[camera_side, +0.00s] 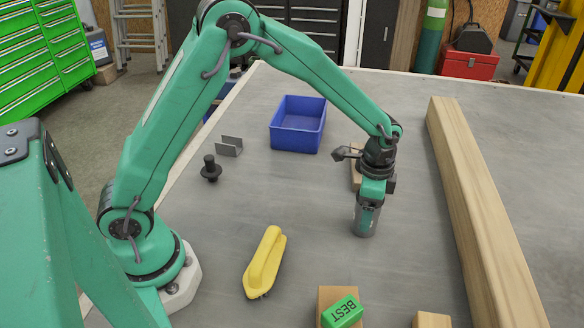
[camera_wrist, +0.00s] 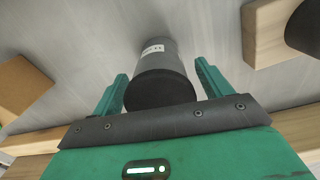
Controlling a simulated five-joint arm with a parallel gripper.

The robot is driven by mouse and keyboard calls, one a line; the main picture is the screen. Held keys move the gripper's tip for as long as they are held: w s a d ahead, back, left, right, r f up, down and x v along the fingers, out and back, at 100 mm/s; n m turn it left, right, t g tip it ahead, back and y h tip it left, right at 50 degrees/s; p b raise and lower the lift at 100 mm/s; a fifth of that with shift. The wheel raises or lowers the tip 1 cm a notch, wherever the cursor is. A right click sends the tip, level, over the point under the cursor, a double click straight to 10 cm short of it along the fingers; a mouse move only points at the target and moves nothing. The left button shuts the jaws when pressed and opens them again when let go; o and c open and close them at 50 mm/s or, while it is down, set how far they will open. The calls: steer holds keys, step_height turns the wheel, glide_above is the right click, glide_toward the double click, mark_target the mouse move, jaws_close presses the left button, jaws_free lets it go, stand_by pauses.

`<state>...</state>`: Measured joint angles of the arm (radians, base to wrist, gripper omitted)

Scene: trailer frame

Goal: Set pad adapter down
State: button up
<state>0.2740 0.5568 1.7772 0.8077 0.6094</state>
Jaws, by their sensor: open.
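A dark grey cylinder with a small white label (camera_side: 366,218) stands upright on the grey table, below my wrist. It also shows in the wrist view (camera_wrist: 160,80), between the two green fingers. My gripper (camera_side: 372,190) points straight down over it and is open, with one finger on each side. Whether either finger touches it is hard to tell. A black flanged piece with a stem (camera_side: 210,170) stands on the table at the left. I cannot tell for certain which of these is the pad adapter.
A blue bin (camera_side: 298,126) and grey U bracket (camera_side: 229,146) sit behind. A yellow tool (camera_side: 264,263) lies in front. A green box marked BEST (camera_side: 342,312) rests on a cardboard block. A long timber beam (camera_side: 480,210) bounds the right. A wood block (camera_wrist: 264,45) stands near the cylinder.

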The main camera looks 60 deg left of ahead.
step_height(320, 180, up, 12)
steer(key=shift+r, duration=0.1)
stand_by(0.5)
stand_by(0.4)
steer(key=shift+s+a+r, duration=0.3)
steer(key=shift+r, duration=0.1)
steer(key=s+a+r+n+t, duration=0.3)
steer(key=s+a+r+n, duration=0.2)
steer(key=s+a+r, duration=0.45)
steer(key=s+a+f+n+t, duration=0.2)
steer(key=s+n, duration=0.3)
steer(key=s, duration=0.7)
steer(key=shift+s+a+f+t, duration=0.2)
steer(key=shift+s+a+t, duration=0.1)
steer(key=shift+s, duration=0.1)
